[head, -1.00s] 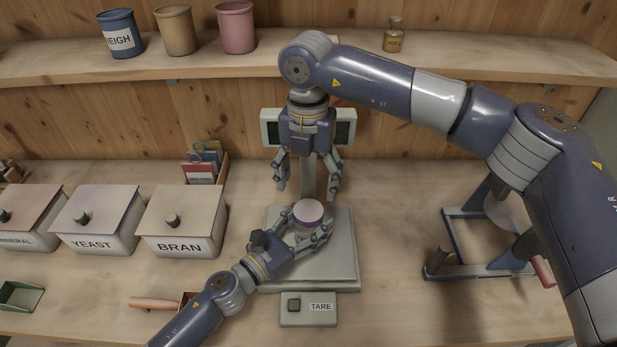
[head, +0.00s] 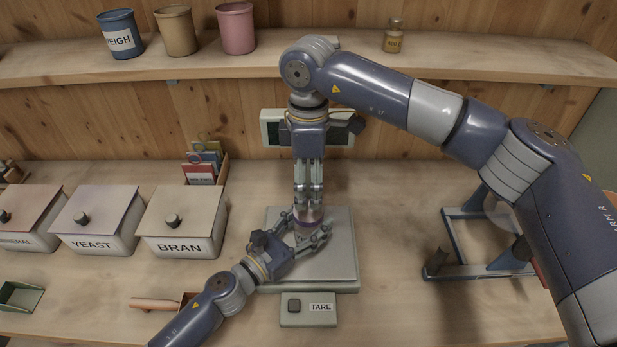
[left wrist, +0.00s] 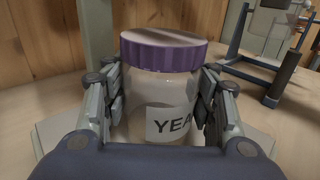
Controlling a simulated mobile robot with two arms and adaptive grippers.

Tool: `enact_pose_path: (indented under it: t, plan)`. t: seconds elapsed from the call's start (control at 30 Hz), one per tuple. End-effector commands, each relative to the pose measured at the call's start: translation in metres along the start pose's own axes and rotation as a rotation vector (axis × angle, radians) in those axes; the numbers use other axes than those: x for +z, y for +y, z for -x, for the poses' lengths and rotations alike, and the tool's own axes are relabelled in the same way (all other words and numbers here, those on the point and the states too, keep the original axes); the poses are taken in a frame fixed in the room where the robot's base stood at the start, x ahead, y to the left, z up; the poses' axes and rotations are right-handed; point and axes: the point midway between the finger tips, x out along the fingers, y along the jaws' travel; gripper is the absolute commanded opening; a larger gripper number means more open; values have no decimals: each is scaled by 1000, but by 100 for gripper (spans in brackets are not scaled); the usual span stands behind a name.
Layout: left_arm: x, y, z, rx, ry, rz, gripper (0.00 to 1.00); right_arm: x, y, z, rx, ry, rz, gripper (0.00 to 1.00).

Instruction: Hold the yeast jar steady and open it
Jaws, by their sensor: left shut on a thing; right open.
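The yeast jar (left wrist: 162,92) is clear, with a label reading "YEA" and a ridged purple lid (left wrist: 165,52) on top. It stands upright over the scale plate (head: 338,262). My left gripper (head: 308,234) is shut around the jar's body from the left, with a finger on each side below the lid. My right gripper (head: 308,198) points straight down just above the lid in the head view and hides most of the lid. It is open, seen edge-on. No right finger shows at the lid in the left wrist view.
Lidded bins for yeast (head: 95,222) and bran (head: 182,222) stand at left. The scale's TARE box (head: 308,310) is in front. A blue metal frame (head: 480,245) stands at right. A shelf (head: 230,65) with cups and a small bottle (head: 394,36) runs behind.

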Motion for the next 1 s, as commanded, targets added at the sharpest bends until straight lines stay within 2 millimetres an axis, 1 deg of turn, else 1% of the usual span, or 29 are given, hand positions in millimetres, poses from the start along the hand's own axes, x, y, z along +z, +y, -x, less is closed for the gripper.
enact_pose_path:
  t: [0.3, 0.43, 0.6, 0.87, 0.97, 1.0]
  plan:
    - [0, 0, 0, 0, -1, 0, 0, 0, -1, -48, -3, 0, 0, 70]
    - [0, 0, 0, 0, -1, 0, 0, 0, 0, -64, -2, -1, -1, 70]
    - [0, 0, 0, 0, -1, 0, 0, 0, 0, -74, -1, -1, 0, 70]
    - [0, 0, 0, 0, -1, 0, 0, 0, 0, -75, 0, -1, 0, 70]
    - [0, 0, 0, 0, -1, 0, 0, 0, 0, -75, 0, 0, 1, 49]
    - [0, 0, 0, 0, -1, 0, 0, 0, 0, -75, 0, 0, 1, 40]
